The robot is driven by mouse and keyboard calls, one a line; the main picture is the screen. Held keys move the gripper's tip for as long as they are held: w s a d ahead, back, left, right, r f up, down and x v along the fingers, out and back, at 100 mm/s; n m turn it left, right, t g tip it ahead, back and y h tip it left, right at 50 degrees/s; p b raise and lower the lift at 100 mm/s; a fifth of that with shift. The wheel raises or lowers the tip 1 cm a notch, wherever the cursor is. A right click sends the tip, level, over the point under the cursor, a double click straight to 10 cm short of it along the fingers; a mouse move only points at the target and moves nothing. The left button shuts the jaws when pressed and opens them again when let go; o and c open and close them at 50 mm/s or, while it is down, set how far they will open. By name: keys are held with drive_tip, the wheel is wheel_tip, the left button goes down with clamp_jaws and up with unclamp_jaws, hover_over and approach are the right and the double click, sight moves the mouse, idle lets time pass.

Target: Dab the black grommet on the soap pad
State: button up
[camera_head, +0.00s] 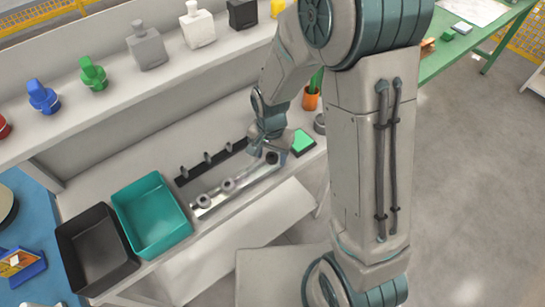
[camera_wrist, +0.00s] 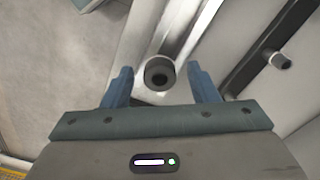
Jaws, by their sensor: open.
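A dark round grommet (camera_wrist: 160,74) with a hole in its middle sits at the end of a pale metal rail. My gripper (camera_wrist: 160,83) is open, with one blue finger on each side of the grommet, apart from it. In the head view my gripper (camera_head: 265,152) is low over the right end of the rail (camera_head: 240,184), and the dark grommet (camera_head: 271,157) shows beside it. The green soap pad (camera_head: 303,141), in a dark frame, lies on the bench just right of my gripper.
A teal bin (camera_head: 152,216) and a black bin (camera_head: 96,250) stand left. An orange pot (camera_head: 311,101) and bottles (camera_head: 147,46) stand behind.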

drive_tip(key=c, duration=1)
drive_tip(key=shift+r, duration=0.1)
drive_tip(key=shift+c, duration=0.2)
